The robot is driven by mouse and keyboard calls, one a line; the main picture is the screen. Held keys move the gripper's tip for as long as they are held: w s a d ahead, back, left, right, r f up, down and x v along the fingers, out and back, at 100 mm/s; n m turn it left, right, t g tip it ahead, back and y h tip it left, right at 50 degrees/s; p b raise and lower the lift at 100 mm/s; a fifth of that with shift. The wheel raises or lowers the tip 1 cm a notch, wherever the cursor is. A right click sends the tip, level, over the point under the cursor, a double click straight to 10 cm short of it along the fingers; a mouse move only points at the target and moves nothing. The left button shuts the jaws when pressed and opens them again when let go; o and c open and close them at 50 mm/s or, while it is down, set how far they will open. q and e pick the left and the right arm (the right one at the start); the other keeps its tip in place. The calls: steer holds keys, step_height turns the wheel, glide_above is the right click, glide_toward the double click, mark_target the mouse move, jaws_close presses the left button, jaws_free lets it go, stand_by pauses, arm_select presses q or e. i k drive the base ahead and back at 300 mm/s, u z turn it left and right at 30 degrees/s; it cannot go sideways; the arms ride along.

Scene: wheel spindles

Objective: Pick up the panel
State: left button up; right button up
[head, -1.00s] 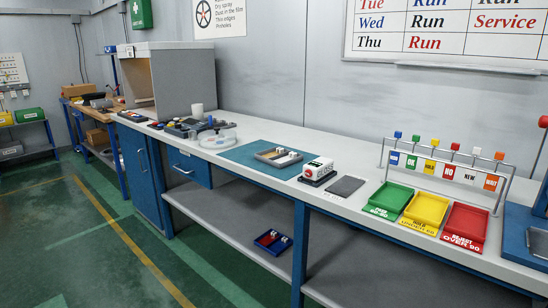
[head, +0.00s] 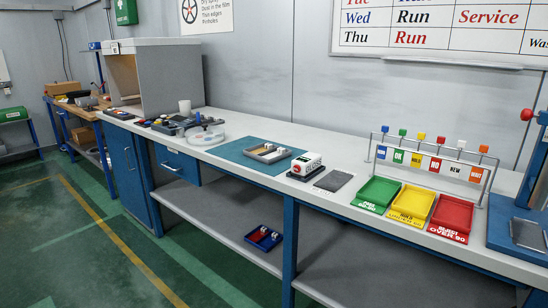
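Which thing is the panel, I cannot tell for certain. A grey tray (head: 268,153) on the teal mat (head: 233,152) holds small pale flat pieces, too small to make out. A flat dark grey piece (head: 333,181) lies on the bench right of a white device (head: 307,165) with a red mark. Another flat grey piece (head: 527,236) is on the blue stand at the right edge. Neither of my grippers is in view.
Green (head: 376,194), yellow (head: 411,205) and red (head: 450,218) trays stand on the bench (head: 350,147) before a rack with coloured tags (head: 434,164). A grey booth (head: 168,78) stands at the far left end. A small blue tray (head: 263,238) is on the lower shelf. The green floor at left is clear.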

mark_target(280, 151)
steer(key=u, duration=0.55)
steer(key=k, duration=1.3)
steer(key=u, duration=1)
steer(key=i, duration=3.95)
steer(key=z, duration=1.25)
steer(key=i, duration=1.35)
steer(key=z, duration=1.3)
